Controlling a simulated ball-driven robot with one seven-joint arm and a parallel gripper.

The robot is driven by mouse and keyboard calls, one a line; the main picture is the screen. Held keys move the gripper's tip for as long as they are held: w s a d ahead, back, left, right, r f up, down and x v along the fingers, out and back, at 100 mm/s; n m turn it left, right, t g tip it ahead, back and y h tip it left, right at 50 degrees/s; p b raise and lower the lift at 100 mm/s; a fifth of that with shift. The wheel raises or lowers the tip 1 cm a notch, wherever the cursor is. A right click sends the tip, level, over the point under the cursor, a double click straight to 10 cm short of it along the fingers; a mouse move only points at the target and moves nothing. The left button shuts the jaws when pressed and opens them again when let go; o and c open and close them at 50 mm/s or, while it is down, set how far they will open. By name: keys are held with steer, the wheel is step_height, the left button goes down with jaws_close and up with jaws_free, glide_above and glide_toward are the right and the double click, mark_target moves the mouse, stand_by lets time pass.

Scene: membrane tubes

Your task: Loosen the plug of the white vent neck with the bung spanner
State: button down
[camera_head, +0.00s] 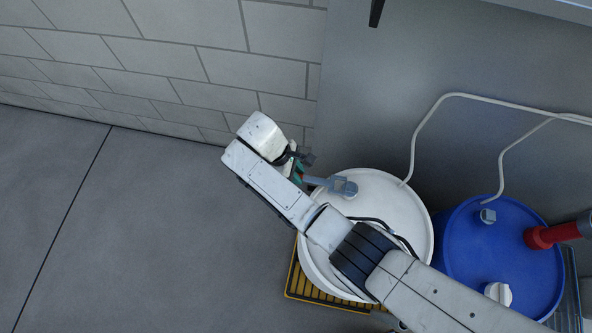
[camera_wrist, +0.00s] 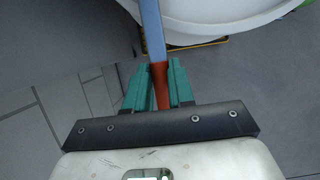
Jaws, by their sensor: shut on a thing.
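My gripper (camera_head: 298,172) is shut on the bung spanner (camera_head: 320,182), beside the rim of the white drum (camera_head: 385,190). In the wrist view, the green jaws (camera_wrist: 159,88) clasp the spanner's red handle (camera_wrist: 160,75), and its blue-grey shaft (camera_wrist: 152,25) runs out past the drum's edge. In the head view, the spanner's grey head lies over the white drum's top, near the upper left rim, at a round grey fitting (camera_head: 350,189). I cannot tell whether the head sits on the plug or only above it. The white vent neck is not clearly seen.
A blue drum (camera_head: 465,250) stands to the right, with a grey fitting (camera_head: 488,216), a white cap (camera_head: 498,293) and a red fitting (camera_head: 540,237). Pale tubes (camera_head: 425,120) run above the drums. My arm covers part of the white drum. Floor (camera_head: 130,230) is free at left.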

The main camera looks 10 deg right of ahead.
mark_target(306, 181)
steer(key=shift+s+d+p, duration=0.3)
steer(key=shift+d+p, duration=0.3)
steer(key=shift+d, duration=0.1)
steer(key=shift+s+d+p, duration=0.3)
steer(key=shift+d+p, duration=0.3)
steer(key=shift+d, duration=0.1)
stand_by(1.2)
stand_by(0.3)
steer(key=shift+s+a+r+n+t+p, duration=0.1)
steer(key=shift+s+a+n+t+p, duration=0.05)
steer(key=shift+s+n+p, duration=0.3)
steer(key=shift+s+a+n+t+p, duration=0.15)
steer(key=shift+s+n+p, duration=0.15)
steer(key=shift+p, duration=0.25)
steer(key=shift+s, duration=0.1)
steer(key=shift+s+a+n+t, duration=0.1)
steer(key=shift+s+n+t, duration=0.2)
steer(key=shift+s+n, duration=0.6)
steer(key=shift+s, duration=0.15)
